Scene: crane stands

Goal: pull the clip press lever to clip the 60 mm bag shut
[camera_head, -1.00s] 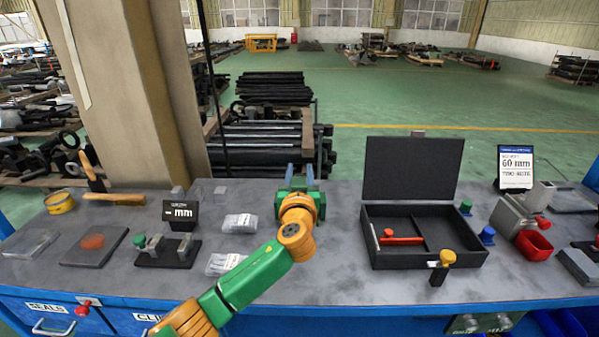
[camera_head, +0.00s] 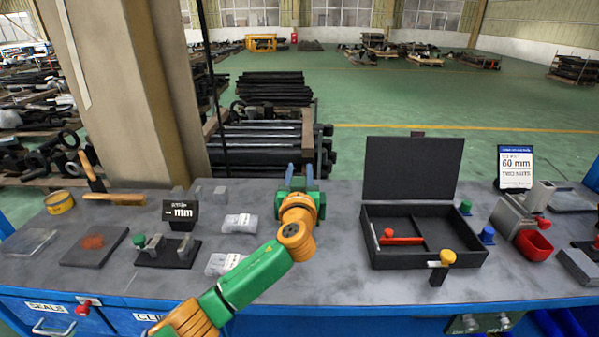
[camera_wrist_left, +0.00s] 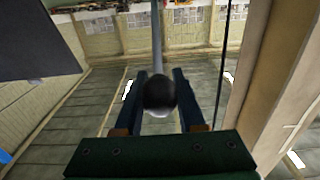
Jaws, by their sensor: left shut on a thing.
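My left gripper (camera_head: 299,178) reaches out over the far middle of the bench. In the left wrist view its two dark fingers (camera_wrist_left: 160,98) are shut on a dark round knob (camera_wrist_left: 160,91). The knob sits at the end of a grey rod (camera_wrist_left: 157,45), which looks like the press lever. In the head view the knob is hidden by my gripper and wrist, and the press body cannot be made out. Two small clear packets with white labels (camera_head: 239,223) (camera_head: 226,263) lie left of my arm; I cannot tell whether either is the 60 mm bag. My right gripper is not in view.
An open black case (camera_head: 423,258) holding a red tool stands right of my arm. A 60 mm sign (camera_head: 515,167) and a red cup (camera_head: 534,245) are at the right. A gauge with an mm display (camera_head: 181,214) stands left. Some bare bench lies between arm and case.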

